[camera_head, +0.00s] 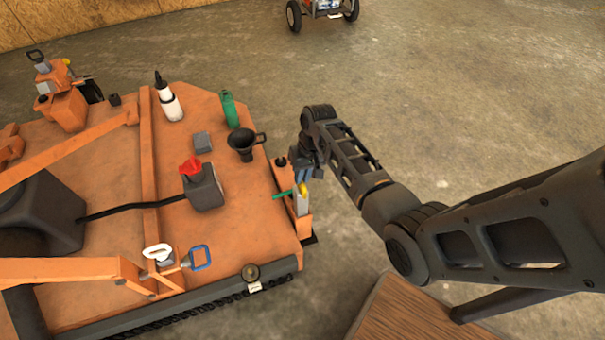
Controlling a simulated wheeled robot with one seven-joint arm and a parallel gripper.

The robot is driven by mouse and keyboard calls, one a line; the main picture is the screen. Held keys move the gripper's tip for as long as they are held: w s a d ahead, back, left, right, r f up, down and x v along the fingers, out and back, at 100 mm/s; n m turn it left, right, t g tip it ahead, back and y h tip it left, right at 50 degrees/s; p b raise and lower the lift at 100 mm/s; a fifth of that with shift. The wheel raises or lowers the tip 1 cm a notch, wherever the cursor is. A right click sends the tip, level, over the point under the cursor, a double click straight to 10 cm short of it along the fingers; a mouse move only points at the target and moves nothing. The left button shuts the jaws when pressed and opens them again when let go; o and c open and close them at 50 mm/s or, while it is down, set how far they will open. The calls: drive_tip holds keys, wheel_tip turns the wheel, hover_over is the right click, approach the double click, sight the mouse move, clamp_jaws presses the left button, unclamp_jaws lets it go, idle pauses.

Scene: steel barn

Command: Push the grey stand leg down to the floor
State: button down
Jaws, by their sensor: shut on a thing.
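The grey stand leg (301,204) stands upright in an orange bracket at the right edge of the orange machine deck. It has a yellow part at its top, and a green handle (283,194) sticks out to its left. My gripper (307,177) reaches in from the right, above the leg, and is shut at its upper end. The fingers are small and dark here, so the exact contact is hard to see. The lower end of the leg and the floor right under it are hidden by the bracket.
A wooden surface (410,312) lies below my arm.

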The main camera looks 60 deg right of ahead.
wheel_tip(320, 180, down, 10)
drive_tip(key=b, duration=0.6)
drive_tip(key=shift+f, duration=0.25)
drive_tip(key=c, duration=1.5)
unclamp_jaws()
drive_tip(key=shift+f, duration=0.1)
drive_tip(key=o, duration=0.4)
drive_tip(key=shift+s+d+r+p, duration=0.2)
drive_tip(key=shift+r+p, duration=0.2)
drive_tip(key=shift+r, duration=0.9)
drive_tip(key=shift+s+d+r+p, duration=0.15)
drive_tip(key=shift+r+p, duration=0.25)
drive_tip(key=shift+r, duration=0.9)
drive_tip(key=shift+s+d+r+p, duration=0.1)
drive_tip(key=shift+d+r+p, duration=0.25)
drive_tip(key=shift+r, duration=0.95)
drive_tip(key=shift+a, duration=0.1)
